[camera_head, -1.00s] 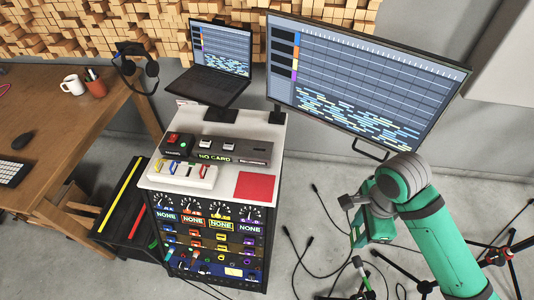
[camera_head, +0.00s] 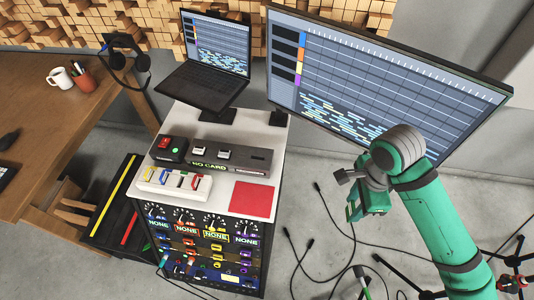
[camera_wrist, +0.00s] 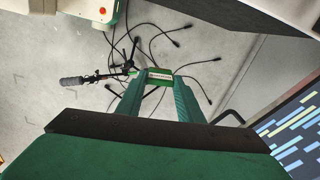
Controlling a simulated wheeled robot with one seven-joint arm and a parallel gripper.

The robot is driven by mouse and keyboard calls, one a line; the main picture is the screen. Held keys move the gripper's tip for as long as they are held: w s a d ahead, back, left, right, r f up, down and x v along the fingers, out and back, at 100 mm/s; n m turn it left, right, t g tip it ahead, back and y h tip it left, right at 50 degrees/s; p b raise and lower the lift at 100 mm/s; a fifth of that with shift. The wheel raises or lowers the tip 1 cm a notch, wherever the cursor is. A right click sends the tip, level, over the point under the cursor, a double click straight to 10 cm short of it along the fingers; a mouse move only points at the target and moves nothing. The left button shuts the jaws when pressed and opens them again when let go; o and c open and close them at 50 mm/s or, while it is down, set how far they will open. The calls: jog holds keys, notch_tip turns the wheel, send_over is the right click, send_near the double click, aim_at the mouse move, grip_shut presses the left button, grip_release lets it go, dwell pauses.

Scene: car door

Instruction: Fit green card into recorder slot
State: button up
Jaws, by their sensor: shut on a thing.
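The recorder is a grey box (camera_head: 228,155) on top of the white-topped rack, with a "NO CARD" display and a dark slot-like mark at its right end. My gripper (camera_head: 354,212) hangs to the right of the rack, apart from the recorder, over the floor. In the wrist view, my gripper's green fingers (camera_wrist: 161,82) are shut on the green card (camera_wrist: 159,76), which shows a pale label between the tips. In the head view I cannot make out the card clearly.
A white holder (camera_head: 175,183) with coloured cards lies in front of the recorder, beside a red pad (camera_head: 252,199). A laptop (camera_head: 207,70) and large monitor (camera_head: 380,80) stand behind. Cables and stands cover the floor. A desk (camera_head: 60,125) is at left.

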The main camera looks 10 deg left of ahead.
jog(key=w+a+n, duration=0.8)
jog(key=w+a, duration=0.7)
jog(key=a, duration=0.4)
jog(key=w+a+n, duration=0.2)
jog(key=a+n, duration=0.6)
jog(key=a, duration=1.6)
jog(key=shift+w+d+f, duration=0.8)
jog(key=shift+d+f, duration=1.25)
jog(key=shift+f, duration=0.1)
jog(key=shift+w+d+f, duration=0.75)
jog(key=shift+d+f, duration=1.35)
jog(key=shift+w+d+f, duration=0.8)
jog(key=shift+d+f, duration=1.25)
jog(key=shift+f, duration=0.1)
jog(key=shift+f, duration=0.15)
